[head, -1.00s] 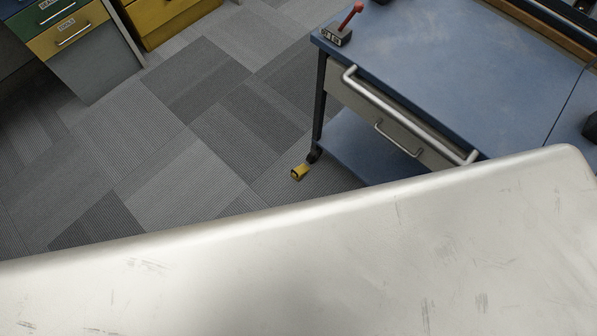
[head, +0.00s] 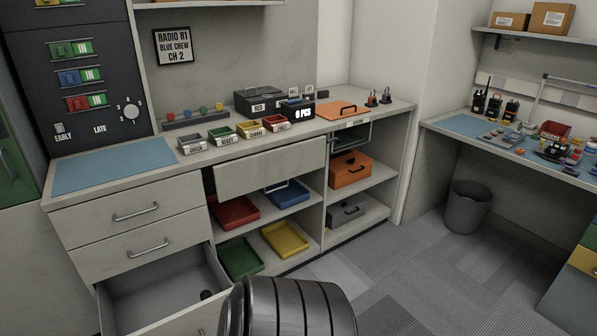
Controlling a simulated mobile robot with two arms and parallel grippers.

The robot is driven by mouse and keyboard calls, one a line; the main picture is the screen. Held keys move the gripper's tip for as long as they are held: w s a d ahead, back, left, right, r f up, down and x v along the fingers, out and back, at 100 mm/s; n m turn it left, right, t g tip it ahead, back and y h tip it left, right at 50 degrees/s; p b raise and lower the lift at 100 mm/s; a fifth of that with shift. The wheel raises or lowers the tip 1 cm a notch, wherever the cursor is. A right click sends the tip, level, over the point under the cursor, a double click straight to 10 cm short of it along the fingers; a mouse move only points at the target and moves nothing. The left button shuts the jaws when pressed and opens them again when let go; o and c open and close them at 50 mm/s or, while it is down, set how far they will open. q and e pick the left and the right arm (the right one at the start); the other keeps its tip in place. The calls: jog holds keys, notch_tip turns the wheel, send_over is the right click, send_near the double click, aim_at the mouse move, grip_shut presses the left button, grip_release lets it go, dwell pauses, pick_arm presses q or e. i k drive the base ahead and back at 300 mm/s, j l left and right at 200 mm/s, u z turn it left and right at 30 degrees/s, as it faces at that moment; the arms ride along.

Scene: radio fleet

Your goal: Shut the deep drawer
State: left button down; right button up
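The deep drawer (head: 150,284) is the bottom one of the left drawer stack in the head view. It is pulled out, and its grey inside shows. Its front is at the bottom edge of the picture, partly cut off and partly covered by a dark ribbed part that seems to be my arm. A small dark round thing (head: 207,294) shows at the drawer's right side; I cannot tell what it is. The two drawers above, the top drawer (head: 130,213) and the middle drawer (head: 145,249), look shut. Neither gripper's fingers are in view.
A counter (head: 225,153) with small labelled bins runs above the drawers. A wide front panel (head: 268,166) juts out beside the stack, over shelves with coloured trays. A grey waste bin (head: 467,208) stands at the right. The carpet (head: 400,265) between is clear.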

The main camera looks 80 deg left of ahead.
aim_at(162, 297)
jog(key=u, duration=3.75)
